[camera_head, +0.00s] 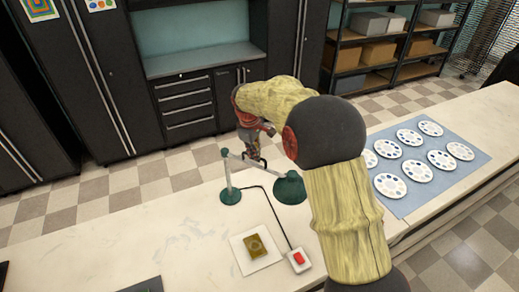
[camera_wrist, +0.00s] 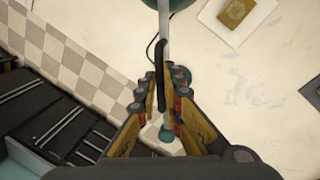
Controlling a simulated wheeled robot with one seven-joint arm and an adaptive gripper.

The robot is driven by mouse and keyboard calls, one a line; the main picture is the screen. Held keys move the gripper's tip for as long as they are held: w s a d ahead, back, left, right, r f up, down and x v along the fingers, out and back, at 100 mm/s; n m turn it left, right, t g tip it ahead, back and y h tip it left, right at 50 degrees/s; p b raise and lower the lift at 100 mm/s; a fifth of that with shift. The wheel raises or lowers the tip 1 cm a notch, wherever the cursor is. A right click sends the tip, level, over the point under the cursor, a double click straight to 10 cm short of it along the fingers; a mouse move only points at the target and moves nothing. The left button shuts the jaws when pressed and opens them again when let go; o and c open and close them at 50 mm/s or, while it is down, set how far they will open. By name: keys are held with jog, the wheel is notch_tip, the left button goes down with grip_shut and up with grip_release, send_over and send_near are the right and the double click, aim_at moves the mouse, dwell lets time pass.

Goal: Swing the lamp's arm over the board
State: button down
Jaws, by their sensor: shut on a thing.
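The green desk lamp stands on the white table, its round base (camera_head: 230,196) showing below the post. Its pale arm (camera_head: 250,162) runs right from the post top to the green shade (camera_head: 289,188). My gripper (camera_head: 256,161) is at the lamp arm; in the wrist view my fingers (camera_wrist: 160,84) are closed around a dark grip (camera_wrist: 158,62) on it. The white board (camera_head: 246,262) lies nearer the front with a gold-brown block (camera_head: 257,246) on it. The shade is beyond the board and to its right, not above it. My arm hides part of the table.
A switch box with a red button (camera_head: 299,259) sits right of the board, joined to the lamp by a black cable (camera_head: 277,219). A blue mat (camera_head: 402,204) with several white palettes lies farther right. Dark flat items are at the front left. The table left of the board is clear.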

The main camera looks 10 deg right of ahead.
jog(key=s+a+m+g, duration=0.1)
jog(key=s+a+m, duration=0.3)
jog(key=a+m, duration=0.3)
jog(key=shift+s+a+h, duration=0.15)
jog(key=shift+a+h, duration=0.15)
jog(key=shift+a, duration=0.45)
jog(key=shift+r, duration=0.1)
jog(key=c, duration=2)
grip_release()
jog(key=shift+a, duration=0.15)
jog(key=shift+o, duration=0.4)
notch_tip(320, 180, up, 12)
jog(key=a, duration=0.2)
jog(key=shift+s+f, duration=0.2)
